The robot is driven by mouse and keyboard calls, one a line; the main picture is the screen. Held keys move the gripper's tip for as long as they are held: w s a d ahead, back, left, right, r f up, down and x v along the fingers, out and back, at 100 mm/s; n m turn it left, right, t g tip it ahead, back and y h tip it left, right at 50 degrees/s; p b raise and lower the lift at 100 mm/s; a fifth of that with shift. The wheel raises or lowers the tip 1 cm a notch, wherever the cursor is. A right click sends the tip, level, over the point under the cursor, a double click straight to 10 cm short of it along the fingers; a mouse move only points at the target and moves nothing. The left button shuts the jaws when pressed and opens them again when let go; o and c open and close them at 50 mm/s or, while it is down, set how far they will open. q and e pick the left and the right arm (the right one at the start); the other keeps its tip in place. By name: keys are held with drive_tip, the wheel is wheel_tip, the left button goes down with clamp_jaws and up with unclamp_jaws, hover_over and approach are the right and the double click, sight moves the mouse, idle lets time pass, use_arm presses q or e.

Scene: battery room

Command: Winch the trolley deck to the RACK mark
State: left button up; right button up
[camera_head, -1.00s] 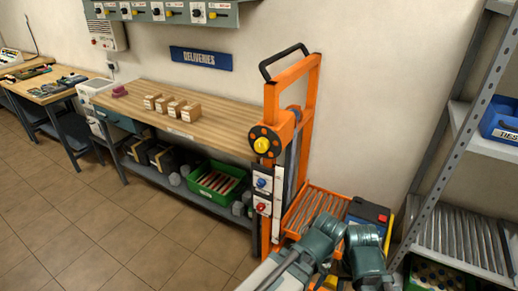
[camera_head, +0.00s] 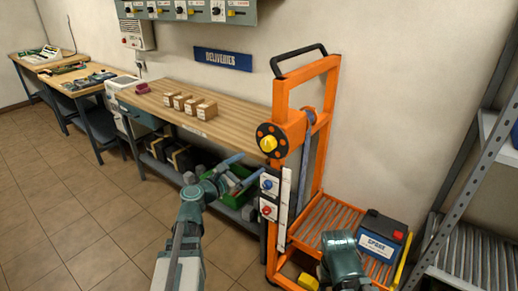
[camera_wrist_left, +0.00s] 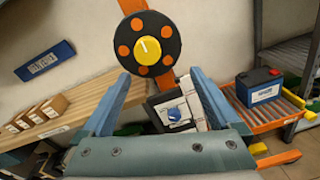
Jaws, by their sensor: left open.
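The trolley is an orange upright frame (camera_head: 280,95) with a black top handle, right of the workbench. Its winch wheel (camera_head: 268,144) is a black disc with orange dots and a yellow hub; it also shows at the top of the left wrist view (camera_wrist_left: 150,45). The roller deck (camera_head: 322,220) sits low and carries a dark battery (camera_head: 378,238) labelled SPARE. A white strip (camera_head: 285,208) runs along the mast; I cannot read a RACK mark. My left gripper (camera_head: 240,172) is open and empty, left of the mast and below the wheel.
Blue (camera_head: 267,184) and red (camera_head: 267,210) knobs sit on white plates on the mast. A wooden bench (camera_head: 230,110) with small boxes and a green crate (camera_head: 238,190) below stands left. A grey shelf rack (camera_head: 470,170) stands right. The floor in front is clear.

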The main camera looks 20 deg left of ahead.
sight(266, 146)
use_arm(q)
drive_tip(key=shift+n+t, duration=0.3)
drive_tip(key=shift+n, duration=0.4)
drive_tip(key=x, duration=0.4)
drive_tip(key=a+x, duration=0.1)
drive_tip(key=x, duration=0.3)
drive_tip(key=a+x, duration=0.1)
drive_tip(key=x, duration=0.4)
drive_tip(key=shift+w+r, duration=0.15)
drive_tip(key=shift+w, duration=0.3)
drive_tip(key=c, duration=1.4)
